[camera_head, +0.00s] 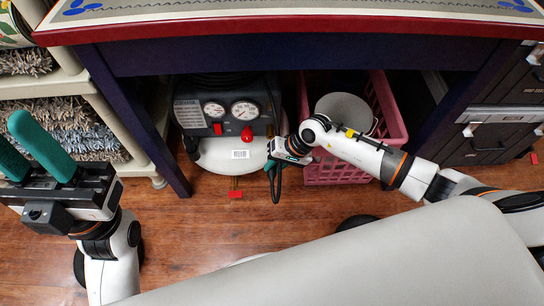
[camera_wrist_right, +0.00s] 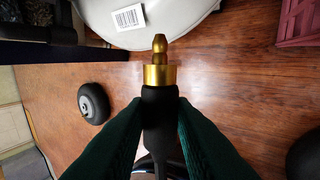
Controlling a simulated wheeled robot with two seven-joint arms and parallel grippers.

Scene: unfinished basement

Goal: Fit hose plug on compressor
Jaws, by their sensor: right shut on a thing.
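The compressor (camera_head: 238,150) stands under the table, with two round gauges, red knobs and a pale tank bearing a barcode label. The tank (camera_wrist_right: 165,20) also shows at the top of the right wrist view. My right gripper (camera_head: 270,167) is beside the tank's right side. It is shut on the hose plug (camera_wrist_right: 159,100), which has a black body and a brass tip. A black hose (camera_head: 277,188) hangs below the right gripper. My left gripper (camera_head: 30,145) is open and empty at the left.
The table (camera_head: 290,55) stands over the compressor, with a dark leg (camera_head: 135,120) to its left. A pink crate (camera_head: 392,115) stands to the right, behind my right arm. A shelf with rugs (camera_head: 75,125) is at the left. Wooden floor (camera_head: 200,235) is clear in front.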

